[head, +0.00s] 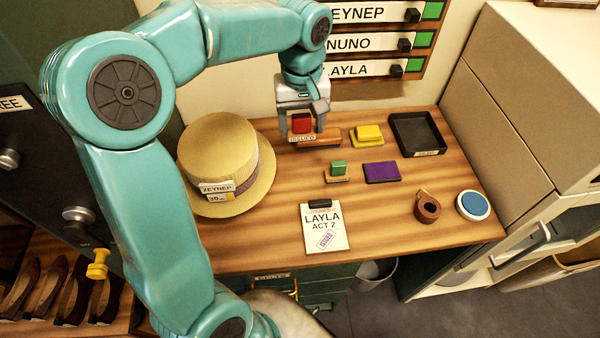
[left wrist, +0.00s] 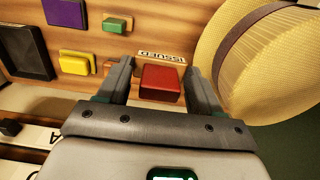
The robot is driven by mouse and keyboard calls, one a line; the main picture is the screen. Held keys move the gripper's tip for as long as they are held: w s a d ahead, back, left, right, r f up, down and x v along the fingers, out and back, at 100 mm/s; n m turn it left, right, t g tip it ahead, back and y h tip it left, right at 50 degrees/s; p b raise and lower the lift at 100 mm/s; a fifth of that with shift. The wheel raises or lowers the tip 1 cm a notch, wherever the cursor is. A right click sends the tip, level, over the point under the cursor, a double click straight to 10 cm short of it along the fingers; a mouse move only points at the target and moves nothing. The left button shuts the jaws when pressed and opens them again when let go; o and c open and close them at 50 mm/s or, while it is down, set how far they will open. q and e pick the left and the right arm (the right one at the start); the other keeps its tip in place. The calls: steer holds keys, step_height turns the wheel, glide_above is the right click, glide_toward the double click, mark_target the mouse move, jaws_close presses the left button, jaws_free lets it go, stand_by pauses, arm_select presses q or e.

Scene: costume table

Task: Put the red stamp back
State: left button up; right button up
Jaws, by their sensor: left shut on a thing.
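The red stamp (head: 302,122) is between the fingers of my left gripper (head: 302,131), at the back of the table, right of the straw hat. In the left wrist view the red stamp (left wrist: 160,82) sits between the two fingers of the gripper (left wrist: 158,68), which is shut on it. An ISSUED label (head: 302,138) shows just below the stamp. A reddish-brown block (head: 322,139) lies beside it, partly hidden by the gripper. I cannot tell whether the stamp touches what is beneath it. My right gripper is not in view.
A yellow stamp (head: 367,134), green stamp (head: 338,169), purple pad (head: 381,172) and black tray (head: 418,133) are to the right. The straw hat (head: 220,150) is close on the left.

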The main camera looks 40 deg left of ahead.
arm_select(q)
step_height(320, 180, down, 16)
steer(key=shift+d+r, duration=0.15)
steer(key=shift+r, duration=0.1)
steer(key=shift+w+f, duration=0.1)
steer(key=shift+f, duration=0.4)
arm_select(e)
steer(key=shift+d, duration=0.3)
arm_select(q)
steer(key=shift+f, duration=0.2)
steer(key=o, duration=0.9)
steer(key=shift+c, duration=0.2)
steer(key=shift+r, duration=0.1)
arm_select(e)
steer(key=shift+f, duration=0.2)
